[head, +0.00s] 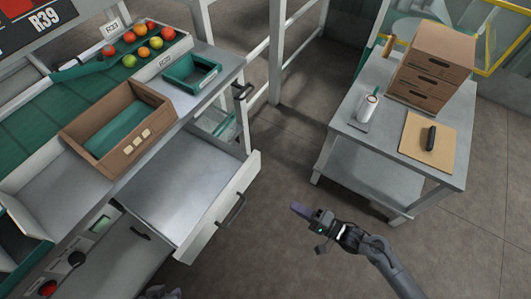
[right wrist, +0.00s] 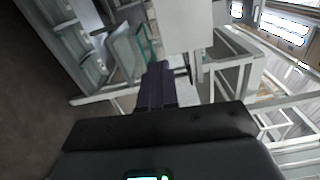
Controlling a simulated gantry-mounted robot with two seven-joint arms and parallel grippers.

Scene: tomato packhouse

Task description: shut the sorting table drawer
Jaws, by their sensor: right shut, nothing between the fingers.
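The sorting table drawer (head: 180,190) stands pulled out from under the sorting table (head: 215,85), and its grey inside looks empty. Its pale front panel (head: 245,178) carries a dark bar handle (head: 232,210). My right gripper (head: 300,209) is shut and empty, out to the right of the drawer front and apart from the handle. In the right wrist view its closed dark fingers (right wrist: 157,85) point toward a pale panel, which looks like the drawer front. My left gripper is not in view.
On the sorting table are a cardboard box (head: 158,100), a green tray (head: 192,74) and several tomatoes (head: 142,52). A grey side table (head: 350,112) at the right holds stacked cartons (head: 435,65), a white cup-like item (head: 367,108) and a brown board (head: 420,150). Floor between the tables is clear.

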